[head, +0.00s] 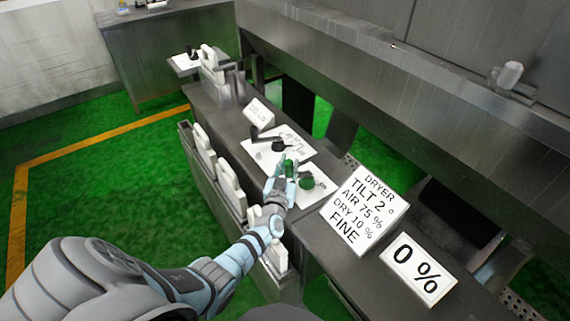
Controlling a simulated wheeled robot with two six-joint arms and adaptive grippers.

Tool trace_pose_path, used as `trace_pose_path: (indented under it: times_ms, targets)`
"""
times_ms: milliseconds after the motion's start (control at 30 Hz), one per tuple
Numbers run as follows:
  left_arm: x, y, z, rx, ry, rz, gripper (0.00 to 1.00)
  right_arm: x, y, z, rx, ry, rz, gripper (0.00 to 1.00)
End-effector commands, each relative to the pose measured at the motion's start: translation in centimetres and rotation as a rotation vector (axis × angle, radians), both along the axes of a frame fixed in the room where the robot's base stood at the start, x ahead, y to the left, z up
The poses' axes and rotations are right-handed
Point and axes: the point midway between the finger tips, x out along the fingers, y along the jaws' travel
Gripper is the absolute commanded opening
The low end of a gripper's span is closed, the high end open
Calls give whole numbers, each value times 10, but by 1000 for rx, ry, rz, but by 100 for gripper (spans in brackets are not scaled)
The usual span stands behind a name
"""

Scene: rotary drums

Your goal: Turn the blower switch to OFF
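My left gripper (284,172) reaches in from the lower left over the long metal counter. Its fingertips are at a small green piece (289,168) at the edge of a white panel; I cannot tell whether they touch or grip it. A round dark green knob (307,181) sits on a white plate just right of the gripper. A dark knob (278,145) with a lever sits on the white panel (297,139) beyond it. No switch label is readable, so I cannot tell which control is the blower switch. My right gripper is not in view.
A sign (365,208) reads DRYER TILT 2°, AIR 75 %, DRY 10 %, FINE. A second sign (419,270) reads 0 %. White handled pieces (231,188) line the counter's near side. A metal hood (400,85) runs behind. Green floor (100,180) is open at left.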

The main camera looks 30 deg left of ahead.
Motion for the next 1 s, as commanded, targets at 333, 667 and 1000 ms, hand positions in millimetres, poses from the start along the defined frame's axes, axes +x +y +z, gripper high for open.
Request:
trace_pose_path:
  times_ms: [333,667,1000]
  targets:
    - [-1,2,0,-1,1,2,42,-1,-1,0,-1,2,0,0]
    - [-50,-18,-2,-5,1,0,42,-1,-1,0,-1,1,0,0]
    - [-111,-42,0,0,0,2,42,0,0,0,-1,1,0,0]
